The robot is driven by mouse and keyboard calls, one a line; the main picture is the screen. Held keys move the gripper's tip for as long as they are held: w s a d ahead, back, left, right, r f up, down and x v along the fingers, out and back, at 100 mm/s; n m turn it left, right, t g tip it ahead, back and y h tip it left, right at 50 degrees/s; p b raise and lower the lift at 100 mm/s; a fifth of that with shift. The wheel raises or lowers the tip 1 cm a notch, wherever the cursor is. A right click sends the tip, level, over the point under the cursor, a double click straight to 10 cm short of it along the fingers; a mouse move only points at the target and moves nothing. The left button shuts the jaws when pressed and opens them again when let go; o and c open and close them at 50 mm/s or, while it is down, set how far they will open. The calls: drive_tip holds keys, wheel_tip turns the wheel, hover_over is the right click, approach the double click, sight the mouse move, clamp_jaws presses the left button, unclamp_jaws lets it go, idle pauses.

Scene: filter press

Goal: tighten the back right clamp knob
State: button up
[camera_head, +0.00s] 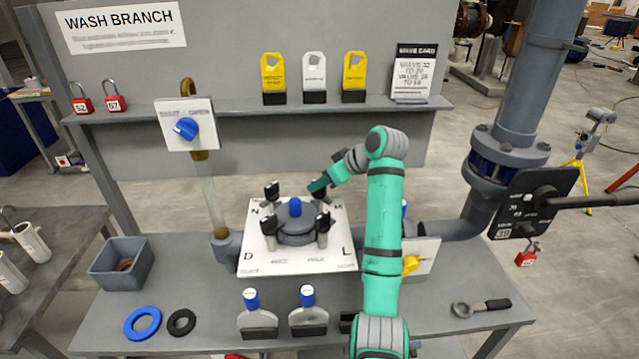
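The round grey filter housing (297,238) with a blue centre cap (295,207) stands on a white plate (258,262) lettered N, M, D and L. Black clamp knobs stand around it: back left (271,190), front left (269,228) and front right (322,222). The back right clamp knob, near the letter M, is largely hidden by my gripper and cannot be made out clearly. My green and dark gripper (318,186) is at that back right corner, reaching in from the right. Whether its fingers are open or touch the knob cannot be told.
A grey bin (122,264), a blue ring (142,323) and a black ring (181,322) lie left. A yellow-handled valve (411,265) and a vertical pipe (532,80) are right. A shelf (220,106) runs behind.

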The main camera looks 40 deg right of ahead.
drive_tip(key=shift+w+a+f, duration=0.15)
drive_tip(key=shift+w+f, duration=0.3)
drive_tip(key=shift+w, duration=0.1)
clamp_jaws()
